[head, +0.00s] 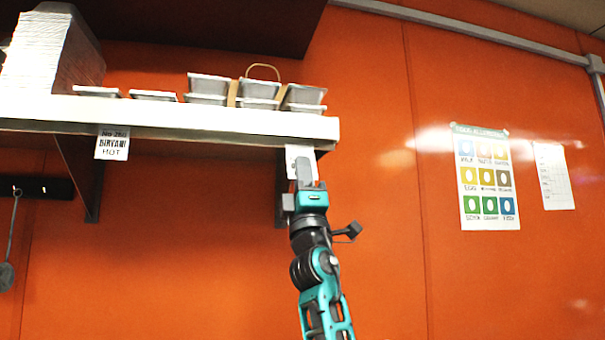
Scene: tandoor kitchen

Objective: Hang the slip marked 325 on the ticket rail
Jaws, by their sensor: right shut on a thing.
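My right gripper (304,172) is raised just below the front edge of the shelf, near its right end. It is shut on a white slip (293,153), whose upper part shows above and behind the fingers. The slip's top is close to the shelf's front edge; I cannot tell whether it touches. Its marking cannot be read from here. The pale strip along the shelf front (215,121) seems to be the ticket rail. Another slip, reading No 260 BIRYANI HOT (112,143), hangs from it at the left. My left gripper is not in view.
The shelf carries a tall white stack (45,55) and several foil containers (208,84), some in a carrier. Dark brackets (80,170) support it. An allergen poster (486,180) and a paper sheet (552,176) are on the orange wall. The rail between the slips is clear.

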